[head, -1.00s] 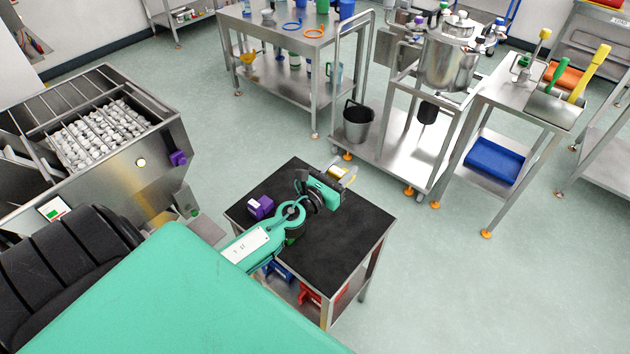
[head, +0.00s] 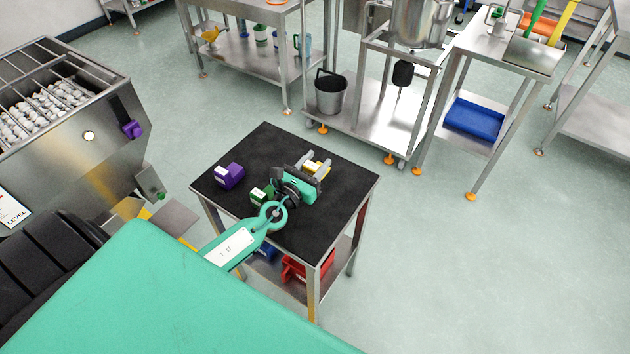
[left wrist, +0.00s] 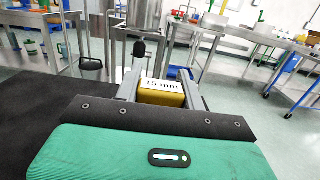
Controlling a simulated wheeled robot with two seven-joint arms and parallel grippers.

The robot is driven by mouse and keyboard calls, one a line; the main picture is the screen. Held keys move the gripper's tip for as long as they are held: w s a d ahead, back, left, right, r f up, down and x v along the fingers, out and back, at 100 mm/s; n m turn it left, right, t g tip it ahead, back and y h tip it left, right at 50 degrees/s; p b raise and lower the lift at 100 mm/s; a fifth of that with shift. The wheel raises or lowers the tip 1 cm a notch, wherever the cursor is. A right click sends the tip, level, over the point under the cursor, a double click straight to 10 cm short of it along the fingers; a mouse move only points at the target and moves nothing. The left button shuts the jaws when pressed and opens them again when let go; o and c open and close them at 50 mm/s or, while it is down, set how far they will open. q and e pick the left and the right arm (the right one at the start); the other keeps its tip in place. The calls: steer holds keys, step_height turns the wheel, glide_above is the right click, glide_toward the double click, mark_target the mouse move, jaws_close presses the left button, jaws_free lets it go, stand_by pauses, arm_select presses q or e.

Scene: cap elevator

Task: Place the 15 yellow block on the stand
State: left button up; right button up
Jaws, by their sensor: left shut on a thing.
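The yellow block (head: 314,168) is between the fingers of my left gripper (head: 315,163), over the black top of the small stand table (head: 330,215). In the left wrist view the block (left wrist: 161,97) shows its white "15 mm" label, and my left gripper (left wrist: 160,80) is shut on it. I cannot tell whether the block touches the black top. A purple block (head: 230,176) and a green block (head: 262,194) sit on the same top, left of the gripper. My right gripper is not in view.
Red (head: 305,266) and blue (head: 264,252) blocks lie on the shelf below the black top. A bucket (head: 331,93) stands on a steel platform behind. The right part of the black top is clear.

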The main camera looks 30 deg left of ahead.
arm_select(q)
step_height(320, 180, down, 4)
steer(key=shift+r+b, duration=0.1)
steer(key=shift+b, duration=0.75)
steer(key=shift+f, duration=0.25)
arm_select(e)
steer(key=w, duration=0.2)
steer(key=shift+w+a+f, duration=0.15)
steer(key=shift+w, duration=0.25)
arm_select(q)
steer(key=shift+f, duration=0.2)
steer(key=o, duration=1.3)
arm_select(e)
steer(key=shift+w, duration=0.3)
arm_select(q)
steer(key=shift+r, duration=0.1)
